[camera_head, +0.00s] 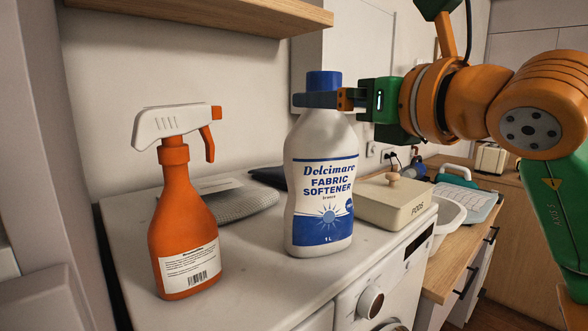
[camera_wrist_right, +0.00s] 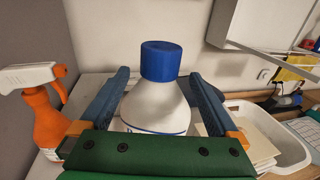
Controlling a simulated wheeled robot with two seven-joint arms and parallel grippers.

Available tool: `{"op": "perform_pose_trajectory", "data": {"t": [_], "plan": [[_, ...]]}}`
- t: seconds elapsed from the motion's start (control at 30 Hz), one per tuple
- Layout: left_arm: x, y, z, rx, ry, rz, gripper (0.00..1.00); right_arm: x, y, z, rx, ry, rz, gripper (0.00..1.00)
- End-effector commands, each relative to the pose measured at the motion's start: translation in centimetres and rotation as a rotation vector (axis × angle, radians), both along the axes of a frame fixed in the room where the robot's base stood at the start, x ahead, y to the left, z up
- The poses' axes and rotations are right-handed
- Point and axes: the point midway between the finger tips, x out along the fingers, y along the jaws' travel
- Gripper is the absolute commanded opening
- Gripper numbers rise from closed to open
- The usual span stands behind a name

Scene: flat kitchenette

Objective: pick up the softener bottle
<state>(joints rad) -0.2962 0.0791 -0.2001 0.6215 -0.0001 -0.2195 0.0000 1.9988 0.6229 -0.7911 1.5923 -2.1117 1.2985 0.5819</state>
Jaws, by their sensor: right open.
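The softener bottle (camera_head: 320,185) is white with a blue cap and a blue and white label. It stands upright on the white top of the washing machine in the head view. My right gripper (camera_head: 322,99) reaches in from the right at the height of the bottle's neck, just below the cap. In the right wrist view the bottle (camera_wrist_right: 155,105) is between the two blue fingers of my right gripper (camera_wrist_right: 163,82), which are open with visible gaps on both sides. My left gripper is in neither view.
An orange spray bottle (camera_head: 180,225) stands left of the softener on the washing machine top (camera_head: 255,290). A grey mesh item (camera_head: 238,198) lies behind. A beige pods box (camera_head: 395,203) and a white basin (camera_head: 448,214) are at right. A wooden shelf (camera_head: 215,14) hangs above.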

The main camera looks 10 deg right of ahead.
Motion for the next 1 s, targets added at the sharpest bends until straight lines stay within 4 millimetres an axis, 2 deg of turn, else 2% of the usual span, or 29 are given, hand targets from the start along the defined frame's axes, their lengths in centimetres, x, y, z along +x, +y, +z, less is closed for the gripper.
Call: {"op": "perform_pose_trajectory", "data": {"t": [0.17,0.4,0.53,0.73,0.77,1.0], "plan": [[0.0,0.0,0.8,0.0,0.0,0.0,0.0,0.7,0.1,0.4,0.0,0.0,-0.007,0.96],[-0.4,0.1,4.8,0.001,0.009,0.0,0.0,4.8,1.9,1.1,-0.002,0.003,-0.005,0.96],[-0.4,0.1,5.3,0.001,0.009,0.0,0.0,6.4,2.4,0.5,0.001,0.001,-0.005,0.96],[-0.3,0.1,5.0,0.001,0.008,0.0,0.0,6.6,2.5,0.1,0.0,-0.001,-0.004,0.96],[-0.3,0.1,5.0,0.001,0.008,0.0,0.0,6.6,2.5,0.1,0.0,-0.001,-0.004,0.94],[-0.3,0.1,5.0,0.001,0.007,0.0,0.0,6.6,2.5,0.1,0.0,-0.001,-0.004,0.29]]}}
